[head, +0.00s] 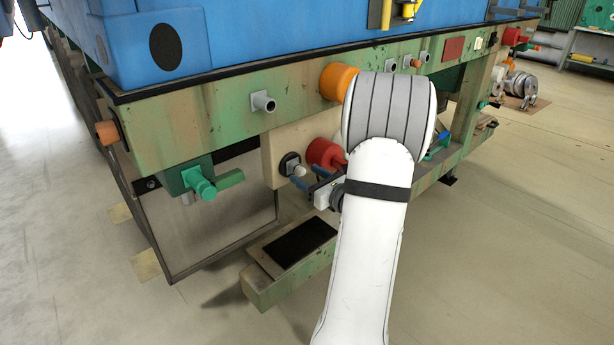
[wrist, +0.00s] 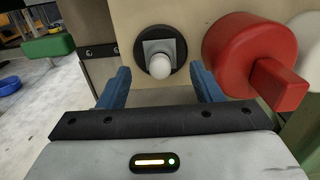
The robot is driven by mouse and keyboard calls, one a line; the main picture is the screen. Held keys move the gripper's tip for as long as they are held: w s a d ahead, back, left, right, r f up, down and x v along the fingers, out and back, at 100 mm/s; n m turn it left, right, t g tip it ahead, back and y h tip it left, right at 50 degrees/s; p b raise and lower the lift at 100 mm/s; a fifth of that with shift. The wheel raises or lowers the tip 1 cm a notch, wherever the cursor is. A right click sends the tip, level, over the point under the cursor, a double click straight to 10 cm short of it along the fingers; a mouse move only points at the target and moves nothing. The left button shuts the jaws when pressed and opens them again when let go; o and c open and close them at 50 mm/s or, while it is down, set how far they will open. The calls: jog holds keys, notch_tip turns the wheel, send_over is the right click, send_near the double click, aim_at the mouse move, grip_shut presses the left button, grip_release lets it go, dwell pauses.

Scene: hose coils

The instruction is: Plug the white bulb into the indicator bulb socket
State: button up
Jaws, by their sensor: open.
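The white bulb (wrist: 160,67) sits at the grey square collar of the dark round indicator bulb socket (wrist: 173,48) on a beige panel. In the head view the bulb (head: 300,171) points out of the socket (head: 287,162). I cannot tell how firmly it is seated. My gripper (wrist: 161,75) is open, its two blue fingers apart to the left and right of the bulb in the wrist view. A gap shows between the bulb and each finger. In the head view my gripper (head: 307,178) is just in front of the bulb, partly hidden by my arm.
A red knob (wrist: 240,55) is close to the right of the socket. A green valve handle (head: 215,183) is to the left. A green beam with a black pad (head: 300,243) lies below. Orange knobs (head: 337,82) and grey fittings line the green frame above.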

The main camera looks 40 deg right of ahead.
jog(key=shift+s+d, duration=0.1)
jog(key=shift+s, duration=1.3)
jog(key=shift+s, duration=0.1)
jog(key=s, duration=0.7)
jog(key=shift+s+d, duration=0.25)
jog(key=shift+s, duration=0.1)
jog(key=s+a+r+n+g+y+p, duration=0.1)
jog(key=a+r+n+g+y+p, duration=0.35)
jog(key=a+n+g, duration=0.65)
jog(key=s+a+r+n+g+y+p, duration=0.15)
jog(key=a+r+n+y+p, duration=0.45)
jog(key=a, duration=1.1)
jog(key=s+a+r+n+g+h+p, duration=0.1)
jog(key=s+a+r+n+h+p, duration=0.1)
jog(key=n+h, duration=0.4)
jog(key=s+a+r+n+g+h+p, duration=0.1)
jog(key=s+r+n+h+p, duration=0.3)
jog(key=n, duration=0.8)
notch_tip(320, 180, up, 2)
jog(key=shift+s+a+r+g+h, duration=0.25)
jog(key=shift+s+a+g+h, duration=0.25)
jog(key=shift+h, duration=0.35)
